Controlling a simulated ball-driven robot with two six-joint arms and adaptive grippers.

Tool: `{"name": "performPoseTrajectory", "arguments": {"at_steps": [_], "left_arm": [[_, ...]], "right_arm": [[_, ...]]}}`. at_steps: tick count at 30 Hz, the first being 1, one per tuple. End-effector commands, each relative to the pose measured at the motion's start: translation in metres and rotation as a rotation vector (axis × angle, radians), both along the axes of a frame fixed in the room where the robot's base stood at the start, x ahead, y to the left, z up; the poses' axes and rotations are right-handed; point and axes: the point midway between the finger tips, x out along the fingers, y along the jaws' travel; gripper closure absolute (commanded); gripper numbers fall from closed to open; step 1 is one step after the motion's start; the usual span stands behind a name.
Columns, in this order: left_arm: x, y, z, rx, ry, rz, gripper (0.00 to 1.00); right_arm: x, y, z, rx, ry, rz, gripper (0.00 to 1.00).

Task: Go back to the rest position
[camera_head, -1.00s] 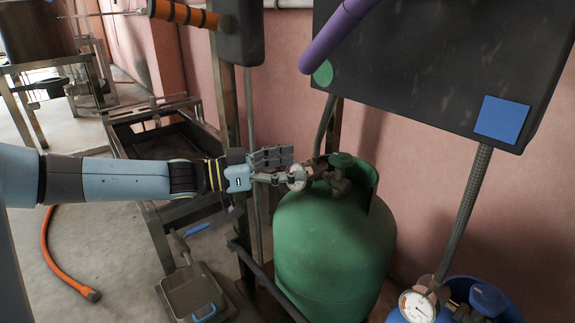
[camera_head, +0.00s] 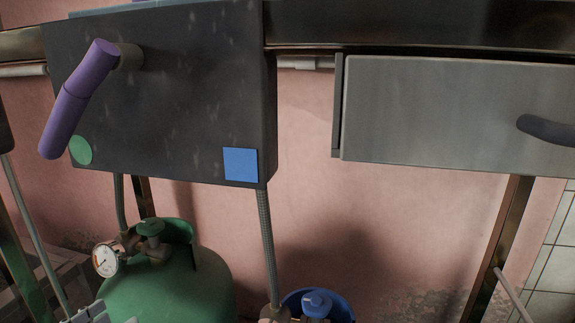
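Only a small grey piece of my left gripper (camera_head: 86,314) shows at the bottom left edge, in front of the green gas cylinder (camera_head: 170,285). The rest of it is cut off, so whether it is open or shut cannot be seen. A gap seems to lie between it and the cylinder's pressure gauge (camera_head: 106,260) and valve (camera_head: 150,232) above. My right gripper is not in view.
A dark box (camera_head: 180,90) with a purple handle (camera_head: 75,100), a green disc and a blue square hangs above the cylinder. A blue cylinder (camera_head: 330,303) is at the bottom centre. A grey metal box (camera_head: 440,105) with a dark handle is at right. Pink wall lies behind.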

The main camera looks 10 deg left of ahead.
Motion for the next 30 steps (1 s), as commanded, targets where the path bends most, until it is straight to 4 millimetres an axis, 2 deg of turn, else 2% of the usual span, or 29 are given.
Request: {"name": "performPoseTrajectory", "arguments": {"at_steps": [1, 6, 9, 13, 19, 25, 30], "left_arm": [[-0.01, -0.012, -0.008, -0.001, 0.065, 0.056, 0.31], [-0.051, -0.039, -0.04, 0.078, 0.377, 0.205, 0.31], [-0.081, -0.051, -0.051, 0.138, 0.566, 0.231, 0.31], [-0.112, -0.061, -0.057, 0.205, 0.753, 0.215, 0.31], [-0.149, -0.07, -0.057, 0.298, 0.958, 0.143, 0.31], [-0.192, -0.069, -0.063, 0.424, 1.158, 0.022, 0.31], [-0.193, -0.062, -0.082, 0.431, 1.161, 0.028, 0.31]], "right_arm": [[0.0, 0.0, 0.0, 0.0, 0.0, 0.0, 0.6], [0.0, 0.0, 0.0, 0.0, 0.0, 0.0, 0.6], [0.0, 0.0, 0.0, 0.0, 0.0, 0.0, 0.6], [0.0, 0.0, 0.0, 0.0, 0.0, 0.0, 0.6], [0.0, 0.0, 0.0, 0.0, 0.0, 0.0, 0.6], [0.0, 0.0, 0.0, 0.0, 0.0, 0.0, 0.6], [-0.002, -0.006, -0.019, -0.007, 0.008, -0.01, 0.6]]}}
